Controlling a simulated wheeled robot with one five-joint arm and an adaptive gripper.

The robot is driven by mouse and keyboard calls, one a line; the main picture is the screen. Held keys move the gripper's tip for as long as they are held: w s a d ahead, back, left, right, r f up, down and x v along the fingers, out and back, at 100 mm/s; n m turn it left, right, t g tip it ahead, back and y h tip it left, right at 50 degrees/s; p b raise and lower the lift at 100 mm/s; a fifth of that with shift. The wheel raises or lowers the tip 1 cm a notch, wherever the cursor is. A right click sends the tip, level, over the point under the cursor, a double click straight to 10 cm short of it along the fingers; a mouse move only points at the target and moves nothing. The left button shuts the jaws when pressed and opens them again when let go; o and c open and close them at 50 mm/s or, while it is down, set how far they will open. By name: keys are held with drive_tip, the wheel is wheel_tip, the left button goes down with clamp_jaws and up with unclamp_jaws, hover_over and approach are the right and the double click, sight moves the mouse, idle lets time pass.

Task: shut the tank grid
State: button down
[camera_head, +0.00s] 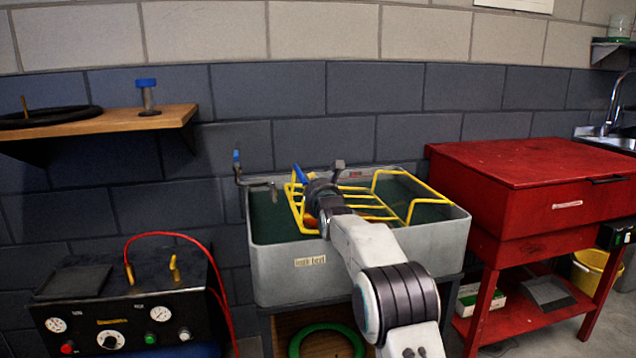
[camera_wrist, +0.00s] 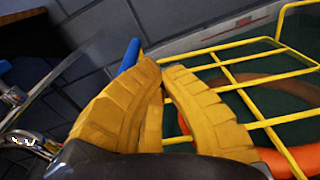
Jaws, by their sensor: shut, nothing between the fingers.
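The grey tank (camera_head: 285,272) stands against the wall with dark green water inside. The yellow wire grid (camera_head: 408,172) spans the tank's opening; I cannot tell whether it lies fully flat. It also shows in the wrist view (camera_wrist: 232,88). A blue handle (camera_head: 300,174) is at the grid's left side, and shows just behind my left finger in the wrist view (camera_wrist: 128,56). My gripper (camera_wrist: 162,66) is shut and empty, with its yellow fingers beside the handle and grid; I cannot tell whether they touch. My arm hides part of the grid and the tank's front.
An orange ring (camera_wrist: 283,162) lies under the grid. A metal tap (camera_head: 258,184) is at the tank's left rim. A red cabinet (camera_head: 520,170) stands close on the right. A black gauge box (camera_head: 130,305) with a red hose is at left, below a wooden shelf (camera_head: 120,121).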

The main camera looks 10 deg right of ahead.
drive_tip(key=a, duration=0.2)
drive_tip(key=shift+a+r+y, duration=0.3)
drive_tip(key=shift+y, duration=0.1)
drive_tip(key=c, duration=1.2)
unclamp_jaws()
drive_tip(key=shift+c, duration=0.2)
drive_tip(key=shift+s+f, duration=0.1)
drive_tip(key=shift+s, duration=0.1)
drive_tip(key=shift+s+d+f, duration=0.1)
drive_tip(key=shift+s, duration=0.4)
drive_tip(key=s+d, duration=0.1)
drive_tip(key=s, duration=0.9)
drive_tip(key=shift+s+d+h, duration=0.35)
drive_tip(key=shift+h, duration=0.05)
drive_tip(key=shift+f, duration=0.15)
